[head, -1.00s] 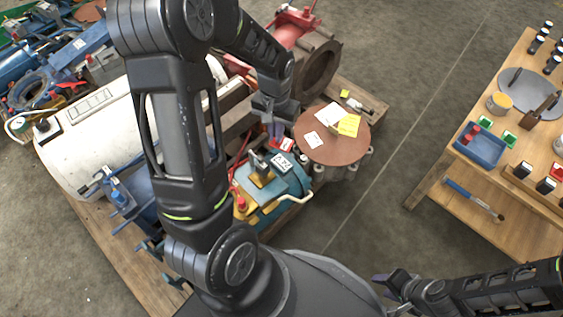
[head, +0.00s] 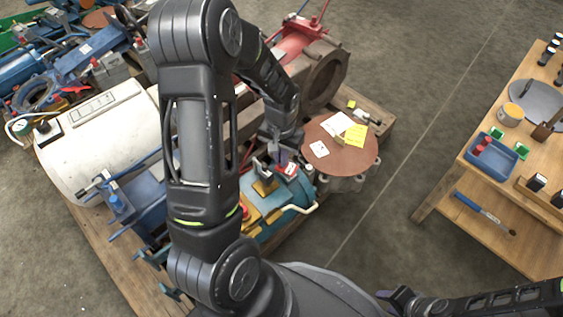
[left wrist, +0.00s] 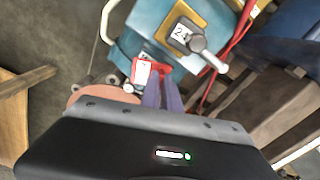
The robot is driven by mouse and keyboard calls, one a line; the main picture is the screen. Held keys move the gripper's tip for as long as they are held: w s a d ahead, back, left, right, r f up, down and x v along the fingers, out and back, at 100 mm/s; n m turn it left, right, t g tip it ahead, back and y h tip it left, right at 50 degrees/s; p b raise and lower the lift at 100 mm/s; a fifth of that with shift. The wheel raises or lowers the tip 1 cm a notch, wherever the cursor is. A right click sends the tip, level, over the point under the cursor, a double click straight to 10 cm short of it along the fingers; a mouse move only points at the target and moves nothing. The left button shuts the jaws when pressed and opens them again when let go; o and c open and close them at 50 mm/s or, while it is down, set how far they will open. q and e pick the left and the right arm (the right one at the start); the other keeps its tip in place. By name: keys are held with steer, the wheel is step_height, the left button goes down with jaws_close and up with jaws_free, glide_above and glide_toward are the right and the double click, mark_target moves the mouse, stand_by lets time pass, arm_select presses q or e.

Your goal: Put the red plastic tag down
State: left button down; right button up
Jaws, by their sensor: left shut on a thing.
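The red plastic tag (head: 289,169), with a white label on it, is at the fingertips of my left gripper (head: 279,157). In the left wrist view the tag (left wrist: 146,71) shows at the tips of the two purple fingers (left wrist: 164,92), which are close together on it. The tag is over the end of the teal machine (left wrist: 150,35); I cannot tell whether it touches the machine. My right gripper (head: 392,297) is low in the head view, away from the tag; its jaw gap is unclear.
A round brown cover (head: 345,160) with papers lies right of the tag. The teal machine carries a yellow plate with a grey handle (left wrist: 197,42). A white tank (head: 100,140) stands left. A wooden workbench (head: 520,235) is at right, with bare floor between.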

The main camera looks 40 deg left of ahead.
arm_select(q)
steer(key=shift+f, duration=0.85)
arm_select(e)
steer(key=shift+f, duration=0.4)
arm_select(q)
steer(key=shift+f, duration=0.2)
steer(key=c, duration=1.6)
jaws_free()
arm_select(e)
steer(key=shift+w+f, duration=0.1)
arm_select(q)
steer(key=shift+r, duration=0.2)
